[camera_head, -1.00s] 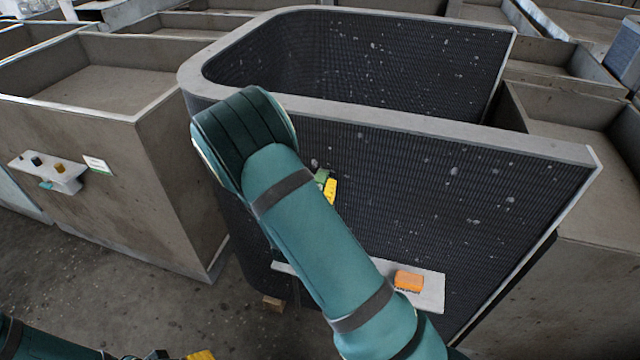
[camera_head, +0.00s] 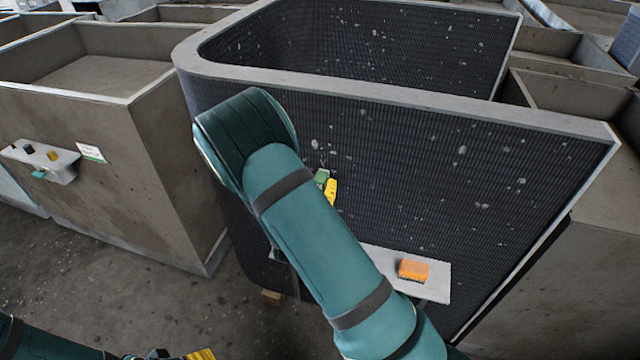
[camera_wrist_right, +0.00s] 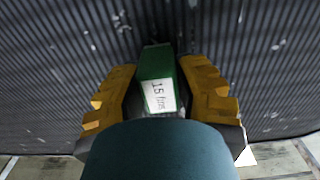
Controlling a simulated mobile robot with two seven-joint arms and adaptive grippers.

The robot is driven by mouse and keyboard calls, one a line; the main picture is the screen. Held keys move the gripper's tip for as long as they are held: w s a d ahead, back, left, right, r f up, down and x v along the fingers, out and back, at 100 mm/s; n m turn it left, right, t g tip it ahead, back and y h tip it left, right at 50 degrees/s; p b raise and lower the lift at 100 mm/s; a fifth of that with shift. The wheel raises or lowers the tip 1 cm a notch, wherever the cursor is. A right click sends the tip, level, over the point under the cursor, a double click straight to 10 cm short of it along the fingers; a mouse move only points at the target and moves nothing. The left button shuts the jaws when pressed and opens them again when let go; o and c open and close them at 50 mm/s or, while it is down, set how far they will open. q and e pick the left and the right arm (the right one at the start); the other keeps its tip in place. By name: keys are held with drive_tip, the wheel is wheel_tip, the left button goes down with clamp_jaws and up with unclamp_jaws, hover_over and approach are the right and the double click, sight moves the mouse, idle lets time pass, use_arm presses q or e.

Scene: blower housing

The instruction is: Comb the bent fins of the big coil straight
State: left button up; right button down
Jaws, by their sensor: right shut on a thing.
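The big coil (camera_head: 420,150) is a dark, finely ribbed panel with a grey rim that curves round at the left. Pale specks and spots are scattered on its face; I cannot tell which are bent fins. My right gripper (camera_head: 328,188) is at the coil's front face, partly behind my forearm. In the right wrist view its yellow fingers are shut on a green fin comb (camera_wrist_right: 157,60) with a white label. The comb's far end is close to the ribs; I cannot tell if it touches. My left gripper (camera_head: 200,354) shows only a yellow bit at the bottom edge.
An orange block (camera_head: 413,270) lies on a white shelf (camera_head: 435,288) low before the coil. A brown box-shaped housing (camera_head: 110,180) stands at the left; its small shelf (camera_head: 62,168) holds several small items. More housings stand behind and right. Bare floor lies at lower left.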

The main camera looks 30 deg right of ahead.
sight(320, 164)
drive_tip(key=shift+f, duration=1.05)
drive_tip(key=shift+w+a+r+p, duration=0.1)
drive_tip(key=shift+w+r+p, duration=0.05)
drive_tip(key=shift+r+p, duration=1.2)
drive_tip(key=shift+w+a+r+p, duration=0.15)
drive_tip(key=shift+r+p, duration=0.75)
drive_tip(key=shift+r, duration=0.9)
drive_tip(key=shift+w+a+r+p, duration=0.1)
drive_tip(key=shift+w+r+p, duration=0.05)
drive_tip(key=shift+r+p, duration=1.2)
drive_tip(key=shift+f+b, duration=1.75)
drive_tip(key=shift+b, duration=0.35)
drive_tip(key=shift+f+b, duration=1.6)
drive_tip(key=shift+f, duration=0.15)
wheel_tip(320, 164, down, 3)
drive_tip(key=shift+f, duration=0.2)
drive_tip(key=shift+s+a, duration=0.1)
